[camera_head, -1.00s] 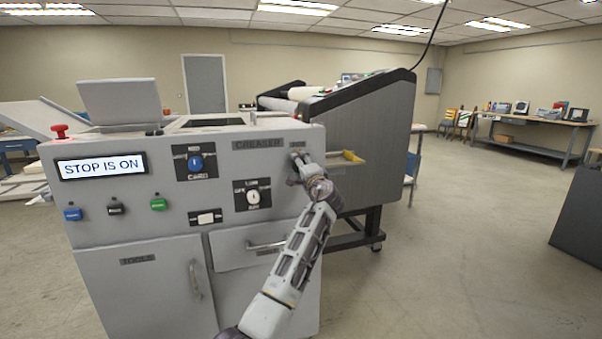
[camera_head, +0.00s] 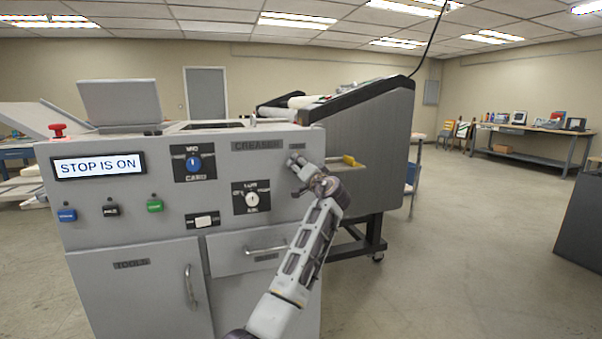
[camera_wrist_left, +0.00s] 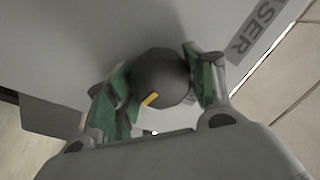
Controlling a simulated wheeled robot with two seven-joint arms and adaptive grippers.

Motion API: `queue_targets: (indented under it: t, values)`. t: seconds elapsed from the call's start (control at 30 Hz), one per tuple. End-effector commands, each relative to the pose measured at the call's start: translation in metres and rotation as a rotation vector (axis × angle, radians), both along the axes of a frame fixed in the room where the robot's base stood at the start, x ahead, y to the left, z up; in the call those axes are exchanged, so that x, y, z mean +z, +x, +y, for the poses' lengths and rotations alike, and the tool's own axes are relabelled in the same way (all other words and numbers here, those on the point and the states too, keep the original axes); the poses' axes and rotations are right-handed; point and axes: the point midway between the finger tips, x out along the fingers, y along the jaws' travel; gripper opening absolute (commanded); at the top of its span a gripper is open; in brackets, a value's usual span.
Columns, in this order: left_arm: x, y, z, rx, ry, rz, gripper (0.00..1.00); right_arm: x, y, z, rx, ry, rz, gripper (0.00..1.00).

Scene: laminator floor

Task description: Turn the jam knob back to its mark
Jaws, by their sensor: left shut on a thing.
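The jam knob (camera_wrist_left: 160,78) is a dark round knob with a yellow pointer line, on the grey front panel of the creaser machine (camera_head: 285,190). My left gripper (camera_head: 296,163) is at the panel's upper right, just below the small label beside the CREASER plate. In the left wrist view its green-padded fingers (camera_wrist_left: 158,88) are on both sides of the knob and shut on it. The yellow line points down and left in that view. A pale label behind the knob is partly hidden, so the mark cannot be made out. My right gripper is not in view.
The panel display (camera_head: 98,165) reads STOP IS ON. A red button (camera_head: 57,130) stands on top at left. A CARD dial (camera_head: 194,163) and a lower dial (camera_head: 251,198) sit left of my arm. A drawer handle (camera_head: 266,249) juts out below. Open floor lies to the right.

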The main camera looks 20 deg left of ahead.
Motion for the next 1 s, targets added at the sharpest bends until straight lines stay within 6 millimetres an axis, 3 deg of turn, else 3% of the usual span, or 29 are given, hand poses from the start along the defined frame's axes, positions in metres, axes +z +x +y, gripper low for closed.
queue_targets:
  t: [0.4,1.0]
  values:
    - [-0.005,0.001,0.0,0.003,-0.304,-0.198,0.3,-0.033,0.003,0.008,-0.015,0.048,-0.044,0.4]
    - [-0.005,0.001,-0.001,0.005,-0.746,-0.494,0.3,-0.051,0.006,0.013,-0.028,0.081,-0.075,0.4]
